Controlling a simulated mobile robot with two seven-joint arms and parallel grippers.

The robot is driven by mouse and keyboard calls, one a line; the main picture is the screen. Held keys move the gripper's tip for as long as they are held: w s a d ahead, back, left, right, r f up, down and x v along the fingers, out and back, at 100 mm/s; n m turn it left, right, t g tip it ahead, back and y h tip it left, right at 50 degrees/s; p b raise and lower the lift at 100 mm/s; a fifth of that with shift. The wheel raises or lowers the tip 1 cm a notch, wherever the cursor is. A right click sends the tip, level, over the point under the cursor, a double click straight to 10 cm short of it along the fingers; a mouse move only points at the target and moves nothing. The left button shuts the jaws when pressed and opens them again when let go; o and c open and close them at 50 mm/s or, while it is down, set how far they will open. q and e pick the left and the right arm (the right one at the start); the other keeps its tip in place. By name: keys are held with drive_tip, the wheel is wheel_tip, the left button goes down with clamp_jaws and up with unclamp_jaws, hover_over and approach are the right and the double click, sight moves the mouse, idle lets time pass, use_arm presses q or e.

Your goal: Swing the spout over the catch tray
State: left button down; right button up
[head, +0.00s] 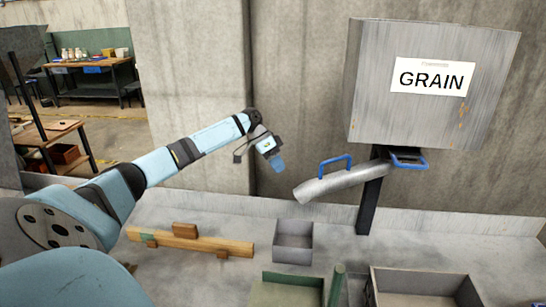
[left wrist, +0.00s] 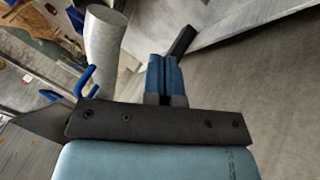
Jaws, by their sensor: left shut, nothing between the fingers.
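A grey metal spout (head: 345,183) slopes down to the left from below the grain box (head: 430,120). A blue handle (head: 335,163) stands on its top. My left gripper (head: 277,163) is left of the spout's free end, apart from the handle. In the left wrist view its blue fingers (left wrist: 163,78) are together and empty; the spout (left wrist: 103,45) and handle (left wrist: 82,82) show to their left. A small grey tray (head: 293,257) stands below the spout's free end in the picture. Which tray is the catch tray, I cannot tell. My right gripper is out of view.
A green tray (head: 293,279) with a green post (head: 337,285) and a larger grey tray (head: 375,290) stand in front. A wooden piece (head: 190,240) lies on the bench at left. A dark post (head: 369,205) stands under the grain box. A concrete wall is behind.

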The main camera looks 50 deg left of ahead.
use_arm(q)
drive_tip(key=d+f+p, duration=0.1)
drive_tip(key=d+f, duration=0.2)
drive_tip(key=d, duration=0.3)
drive_tip(key=shift+s+f, duration=0.3)
drive_tip(key=shift+f, duration=0.05)
drive_tip(key=shift+d+r, duration=0.1)
drive_tip(key=shift+d, duration=0.05)
